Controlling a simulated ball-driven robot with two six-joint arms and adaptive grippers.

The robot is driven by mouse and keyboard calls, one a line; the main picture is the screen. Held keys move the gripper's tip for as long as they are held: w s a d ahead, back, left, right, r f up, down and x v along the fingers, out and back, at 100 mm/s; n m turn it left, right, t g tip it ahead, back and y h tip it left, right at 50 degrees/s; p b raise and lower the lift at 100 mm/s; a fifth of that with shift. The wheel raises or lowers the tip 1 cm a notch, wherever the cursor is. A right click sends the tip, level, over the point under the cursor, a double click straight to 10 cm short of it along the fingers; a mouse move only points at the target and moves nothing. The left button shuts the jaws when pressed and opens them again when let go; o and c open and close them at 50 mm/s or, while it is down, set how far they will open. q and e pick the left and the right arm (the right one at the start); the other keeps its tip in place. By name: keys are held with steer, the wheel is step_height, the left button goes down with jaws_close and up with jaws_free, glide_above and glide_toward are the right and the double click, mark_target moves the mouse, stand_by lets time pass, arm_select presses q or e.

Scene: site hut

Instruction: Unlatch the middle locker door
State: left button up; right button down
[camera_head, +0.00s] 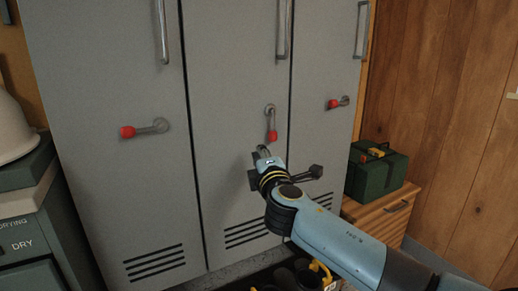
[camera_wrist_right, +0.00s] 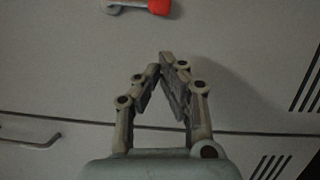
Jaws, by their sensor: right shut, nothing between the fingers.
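The middle locker door (camera_head: 235,75) is grey and stands flush with its neighbours. Its latch lever (camera_head: 270,112) hangs straight down, with a red knob (camera_head: 272,136) at the lower end. My right gripper (camera_head: 261,152) is shut and empty, just below and slightly left of that knob in the head view, apart from it. In the right wrist view my gripper's fingertips (camera_wrist_right: 167,60) come together in front of the grey door, and the red knob (camera_wrist_right: 159,7) is at the top edge, partly cut off. My left gripper is out of view.
The left door's lever (camera_head: 152,127) and the right door's lever (camera_head: 344,102) lie roughly level, red knobs leftward. A green box (camera_head: 376,172) sits on a wooden cabinet (camera_head: 396,206) at right. A white helmet (camera_head: 12,130) is at far left. Dark items lie below the middle door.

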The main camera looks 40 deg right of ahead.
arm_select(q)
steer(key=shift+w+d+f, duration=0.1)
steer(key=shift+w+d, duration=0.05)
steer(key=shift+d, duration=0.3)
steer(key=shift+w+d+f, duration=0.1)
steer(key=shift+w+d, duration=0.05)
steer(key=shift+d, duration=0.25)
arm_select(e)
steer(key=v, duration=0.6)
steer(key=shift+a+r, duration=0.15)
steer(key=shift+r, duration=0.05)
